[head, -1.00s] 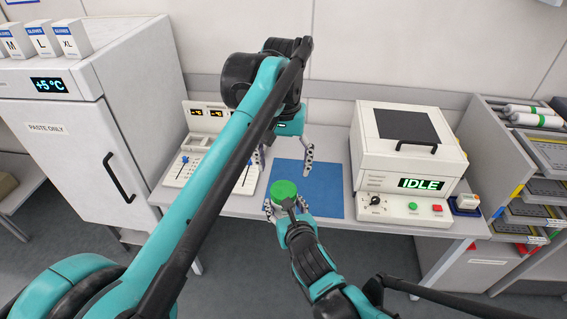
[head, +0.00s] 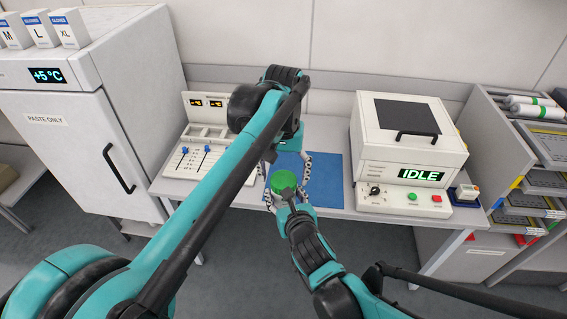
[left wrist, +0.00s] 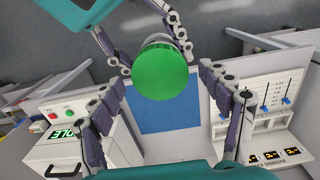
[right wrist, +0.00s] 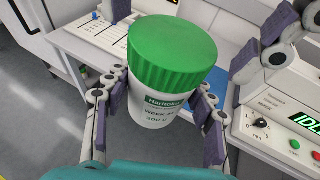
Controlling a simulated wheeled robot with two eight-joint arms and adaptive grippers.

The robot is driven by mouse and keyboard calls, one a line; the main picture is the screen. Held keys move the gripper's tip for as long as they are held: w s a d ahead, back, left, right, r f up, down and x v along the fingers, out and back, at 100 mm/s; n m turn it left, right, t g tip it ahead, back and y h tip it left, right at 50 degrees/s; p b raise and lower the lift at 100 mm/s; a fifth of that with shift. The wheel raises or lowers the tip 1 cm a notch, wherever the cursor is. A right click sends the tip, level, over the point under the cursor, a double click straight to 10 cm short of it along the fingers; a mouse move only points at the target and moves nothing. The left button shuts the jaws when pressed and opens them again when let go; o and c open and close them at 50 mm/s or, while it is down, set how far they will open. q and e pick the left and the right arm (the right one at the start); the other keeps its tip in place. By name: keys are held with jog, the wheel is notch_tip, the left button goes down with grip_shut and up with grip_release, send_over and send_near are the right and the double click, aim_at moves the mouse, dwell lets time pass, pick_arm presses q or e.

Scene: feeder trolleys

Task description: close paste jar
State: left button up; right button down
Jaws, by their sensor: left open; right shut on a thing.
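The paste jar (right wrist: 155,112) is a white tub with a printed label. Its ribbed green lid (right wrist: 172,48) sits on top; whether it is screwed tight I cannot tell. My right gripper (right wrist: 163,85) is shut on the white body and holds the jar slightly tilted in the right wrist view. In the head view the green lid (head: 284,181) is over the front part of the bench. My left gripper (head: 286,166) is open above the jar, its fingers on either side of the lid. In the left wrist view the lid (left wrist: 160,70) lies around the fingertips, with no clear contact.
A blue mat (head: 322,180) lies on the bench (head: 225,200) below the grippers. A white machine reading IDLE (head: 405,150) stands right, a panel with blue sliders (head: 195,160) left. A white fridge (head: 60,150) is far left, a trolley with trays (head: 535,170) far right.

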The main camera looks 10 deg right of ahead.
pick_arm(q)
jog(key=shift+f, duration=0.5)
jog(key=c, duration=1.2)
jog(key=o, duration=1.4)
notch_tip(320, 180, up, 12)
